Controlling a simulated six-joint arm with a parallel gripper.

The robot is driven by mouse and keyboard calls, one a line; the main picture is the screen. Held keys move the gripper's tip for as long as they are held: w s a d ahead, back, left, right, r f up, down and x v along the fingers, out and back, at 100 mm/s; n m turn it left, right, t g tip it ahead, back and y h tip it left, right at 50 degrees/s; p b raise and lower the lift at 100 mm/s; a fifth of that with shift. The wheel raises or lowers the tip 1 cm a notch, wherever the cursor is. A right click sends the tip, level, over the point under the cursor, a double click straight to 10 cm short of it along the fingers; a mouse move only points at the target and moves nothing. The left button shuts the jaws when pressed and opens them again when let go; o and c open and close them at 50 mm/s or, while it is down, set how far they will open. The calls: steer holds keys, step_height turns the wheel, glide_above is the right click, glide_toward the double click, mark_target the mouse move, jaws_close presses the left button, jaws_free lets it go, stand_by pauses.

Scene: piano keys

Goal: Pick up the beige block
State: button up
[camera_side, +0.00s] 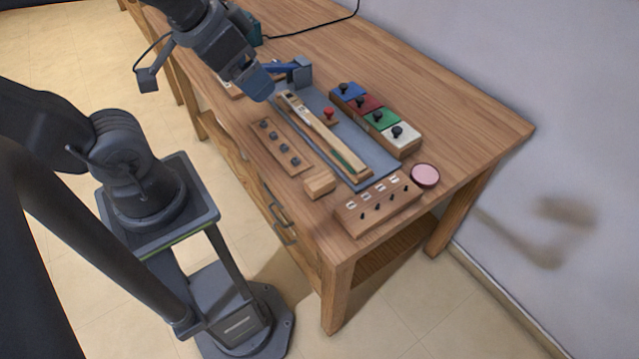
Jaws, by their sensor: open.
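The beige block (319,183) is a small light-wood cuboid. It sits on the wooden table near its front edge, between a strip of dark knobs and a board of switches. My gripper (262,88) is open and hangs above the far left end of the long board, up and left of the block and well apart from it. The gap between its fingers is not clear at this angle, and I see nothing held in it.
A long board with a strip (325,133) lies mid-table. Around it are a knob strip (280,141), coloured button blocks (404,143), a switch board (378,204), a pink disc (425,175) and a blue-grey device (301,72). The table's right side is clear.

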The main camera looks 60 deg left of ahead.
steer(key=shift+o, duration=0.9)
steer(key=m+g, duration=0.6)
steer(key=m, duration=1.2)
glide_above(320, 180)
step_height(320, 180, down, 16)
steer(key=r, duration=0.1)
steer(key=f, duration=0.9)
steer(key=shift+s+a, duration=0.15)
steer(key=shift+s, duration=0.05)
steer(key=shift+w+f, duration=0.15)
steer(key=shift+f, duration=2.55)
